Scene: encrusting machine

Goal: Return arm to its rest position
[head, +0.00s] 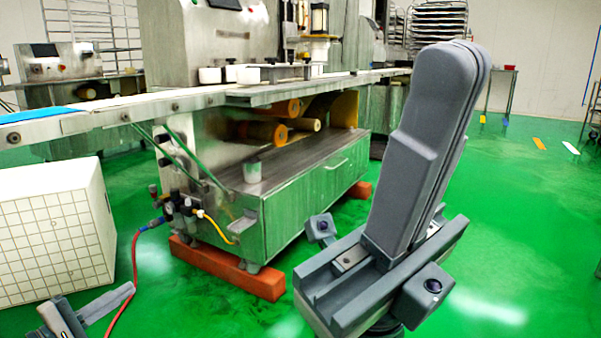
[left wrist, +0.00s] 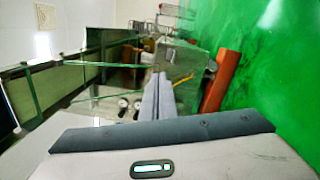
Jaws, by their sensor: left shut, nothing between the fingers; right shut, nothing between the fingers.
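My right gripper (head: 455,60) stands upright and large in the right half of the head view, close to the camera. Its two grey fingers are pressed together with nothing between them. My left gripper (head: 126,293) shows only in part at the lower left corner of the head view, beside the white box. In the left wrist view the left fingers (left wrist: 158,97) lie together and empty, pointing toward the machine's lower side. The encrusting machine (head: 292,200) stands behind both grippers, and neither visibly touches it.
A white gridded box (head: 52,232) stands at the left. A red hose (head: 134,275) runs along the floor between it and the machine. A conveyor (head: 120,112) crosses the machine. Orange blocks (head: 228,270) lie under its base. Green floor (head: 530,220) is open at the right.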

